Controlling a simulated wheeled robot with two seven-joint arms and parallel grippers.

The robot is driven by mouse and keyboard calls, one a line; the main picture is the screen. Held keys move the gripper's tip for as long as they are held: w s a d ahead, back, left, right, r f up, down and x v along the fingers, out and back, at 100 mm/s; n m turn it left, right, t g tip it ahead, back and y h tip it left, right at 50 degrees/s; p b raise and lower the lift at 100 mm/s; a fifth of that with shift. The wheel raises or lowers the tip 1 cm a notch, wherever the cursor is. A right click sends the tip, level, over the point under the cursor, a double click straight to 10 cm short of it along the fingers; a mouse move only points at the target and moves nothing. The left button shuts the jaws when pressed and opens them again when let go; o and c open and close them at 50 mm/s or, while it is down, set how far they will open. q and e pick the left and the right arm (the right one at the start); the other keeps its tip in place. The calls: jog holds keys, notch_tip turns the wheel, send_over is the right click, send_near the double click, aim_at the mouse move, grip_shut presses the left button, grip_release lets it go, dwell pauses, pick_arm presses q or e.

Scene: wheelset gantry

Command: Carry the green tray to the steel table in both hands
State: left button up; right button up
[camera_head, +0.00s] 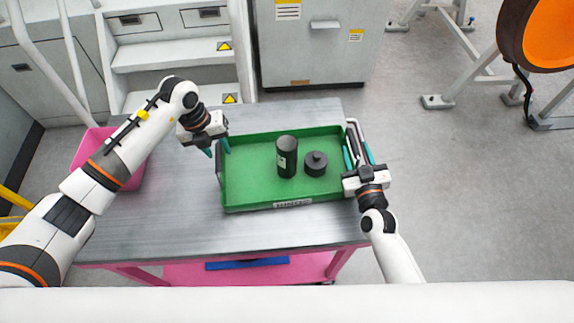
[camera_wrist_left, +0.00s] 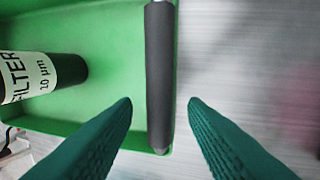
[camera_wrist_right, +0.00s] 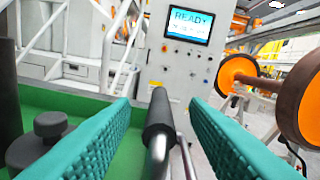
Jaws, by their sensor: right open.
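The green tray (camera_head: 245,180) sits on the steel table (camera_head: 180,215) near its right end. A dark filter cylinder (camera_head: 287,157) stands in it beside a short black knobbed piece (camera_head: 316,163). My left gripper (camera_head: 218,148) is at the tray's left edge. In the left wrist view its open teal fingers (camera_wrist_left: 160,103) stand on either side of the dark bar handle (camera_wrist_left: 160,75), apart from it. My right gripper (camera_head: 359,160) is at the tray's right edge. In the right wrist view its fingers (camera_wrist_right: 160,102) are open, with the right handle (camera_wrist_right: 158,125) between them.
A pink bin (camera_head: 90,150) stands at the table's left. White steps (camera_head: 175,55) and a grey cabinet (camera_head: 310,45) are behind the table. A wheelset with an orange wheel (camera_head: 550,35) is at the upper right. The floor right of the table is clear.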

pick_arm(q)
jog(key=shift+d+f, duration=0.2)
jog(key=shift+f, duration=0.6)
pick_arm(e)
jog(key=shift+w+a, duration=0.1)
jog(key=shift+w, duration=0.7)
pick_arm(q)
grip_shut()
pick_arm(e)
grip_shut()
pick_arm(q)
jog(key=shift+r, duration=0.1)
pick_arm(e)
jog(key=shift+r, duration=0.1)
